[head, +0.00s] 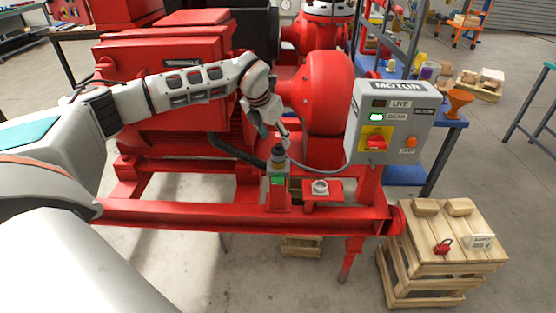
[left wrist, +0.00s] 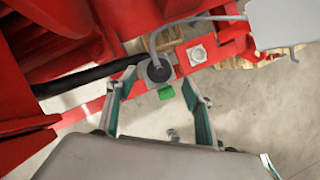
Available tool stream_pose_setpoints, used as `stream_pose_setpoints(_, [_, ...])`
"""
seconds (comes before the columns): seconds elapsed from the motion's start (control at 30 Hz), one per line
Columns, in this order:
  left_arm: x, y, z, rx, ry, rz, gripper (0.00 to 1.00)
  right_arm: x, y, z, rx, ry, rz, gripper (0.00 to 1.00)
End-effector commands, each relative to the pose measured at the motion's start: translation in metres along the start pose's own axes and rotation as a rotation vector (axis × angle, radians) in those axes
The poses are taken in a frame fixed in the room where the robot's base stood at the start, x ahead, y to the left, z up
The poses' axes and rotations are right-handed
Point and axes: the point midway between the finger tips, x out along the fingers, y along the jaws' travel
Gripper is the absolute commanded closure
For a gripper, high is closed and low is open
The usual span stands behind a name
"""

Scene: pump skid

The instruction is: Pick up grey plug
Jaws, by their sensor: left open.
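The grey plug (head: 278,156) sits upright on a small grey socket box (head: 279,171) with a green patch, at the front rail of the red skid. In the left wrist view the plug's dark round top (left wrist: 158,70) shows just beyond and between the fingertips, with a grey cable arching from it. My left gripper (head: 274,133) is above the plug, pointing down. My right gripper is not in view.
A grey MOTOR control box (head: 393,118) stands close on the right. A red bracket with a light fitting (head: 320,187) is beside the socket. A black hose (head: 235,152) runs in from the left. The red pump housing (head: 328,92) rises behind. A wooden crate (head: 447,263) stands at right.

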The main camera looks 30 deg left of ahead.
Motion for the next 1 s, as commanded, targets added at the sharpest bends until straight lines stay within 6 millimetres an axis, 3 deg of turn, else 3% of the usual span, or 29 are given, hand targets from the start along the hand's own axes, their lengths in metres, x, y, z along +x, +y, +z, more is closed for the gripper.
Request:
stream_pose_setpoints(0.4, [0.053, 0.000, -0.001, 0.000, 0.002, -0.003, 0.48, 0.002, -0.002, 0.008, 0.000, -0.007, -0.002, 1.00])
stream_pose_setpoints(0.77, [0.061, 0.001, 0.000, 0.000, -0.001, -0.003, 0.48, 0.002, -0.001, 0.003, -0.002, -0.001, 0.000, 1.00])
stream_pose_setpoints(0.93, [0.061, 0.001, 0.000, 0.001, -0.001, -0.003, 0.92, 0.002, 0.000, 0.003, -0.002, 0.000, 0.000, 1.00])
stream_pose_setpoints(1.0, [0.061, 0.001, 0.000, 0.000, -0.001, -0.003, 0.94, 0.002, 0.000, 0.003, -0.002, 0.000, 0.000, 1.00])
